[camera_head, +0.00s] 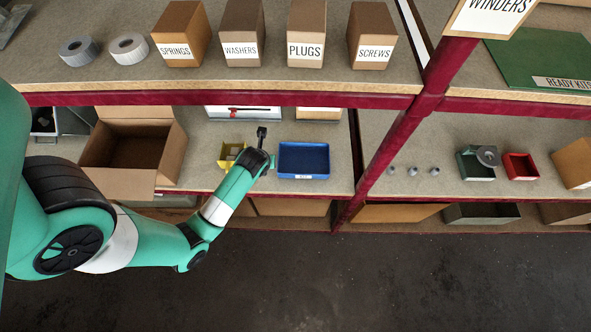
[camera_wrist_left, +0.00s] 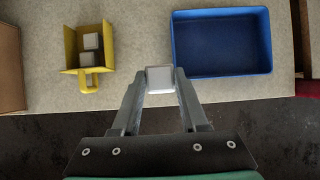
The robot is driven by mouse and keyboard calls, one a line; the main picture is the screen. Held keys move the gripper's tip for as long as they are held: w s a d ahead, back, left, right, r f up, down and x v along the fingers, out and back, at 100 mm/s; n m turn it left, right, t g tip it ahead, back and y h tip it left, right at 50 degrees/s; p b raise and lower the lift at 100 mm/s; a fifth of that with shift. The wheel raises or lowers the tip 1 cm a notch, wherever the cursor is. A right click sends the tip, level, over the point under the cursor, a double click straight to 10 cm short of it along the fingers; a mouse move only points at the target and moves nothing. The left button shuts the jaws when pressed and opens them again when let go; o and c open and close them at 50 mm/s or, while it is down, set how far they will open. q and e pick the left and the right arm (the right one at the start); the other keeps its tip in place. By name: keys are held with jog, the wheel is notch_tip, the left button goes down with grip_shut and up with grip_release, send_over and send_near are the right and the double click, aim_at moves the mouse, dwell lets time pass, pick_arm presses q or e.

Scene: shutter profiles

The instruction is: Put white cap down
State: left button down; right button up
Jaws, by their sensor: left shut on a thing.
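My left gripper (camera_wrist_left: 160,88) is shut on a white cap (camera_wrist_left: 160,78), seen between the fingertips in the left wrist view. The cap is near the shelf's front edge, in the gap between a yellow bin (camera_wrist_left: 71,50) and a blue tray (camera_wrist_left: 222,68). The yellow bin holds two more whitish caps (camera_wrist_left: 90,41). The blue tray looks empty inside. In the head view my left arm reaches in to the lower shelf, and its wrist hides part of the yellow bin (camera_head: 226,155); the blue tray (camera_head: 304,175) is just right of it. My right gripper is not in view.
An open cardboard box (camera_head: 118,185) stands left of the yellow bin. A red shelf upright (camera_head: 385,155) rises right of the blue tray. The upper shelf edge (camera_head: 220,98) runs above the work area. Small grey parts (camera_head: 412,171) and a red bin (camera_head: 521,167) lie farther right.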

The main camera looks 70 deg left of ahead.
pick_arm(q)
jog(key=w+f+b, duration=0.1)
jog(key=w+f, duration=0.1)
jog(key=w, duration=0.1)
jog(key=w+f+b, duration=0.1)
jog(key=w+f, duration=0.1)
jog(key=w, duration=0.1)
jog(key=w+f+b, duration=0.2)
jog(key=w, duration=0.1)
jog(key=shift+d+f, duration=0.1)
jog(key=shift+f, duration=0.3)
jog(key=shift+w+f, duration=0.2)
jog(key=shift+w, duration=0.2)
jog(key=shift+w+f+b, duration=0.2)
jog(key=shift+f+b, duration=0.75)
jog(key=shift+f, duration=0.9)
jog(key=shift+f, duration=0.15)
jog(key=shift+c, duration=2.2)
grip_release()
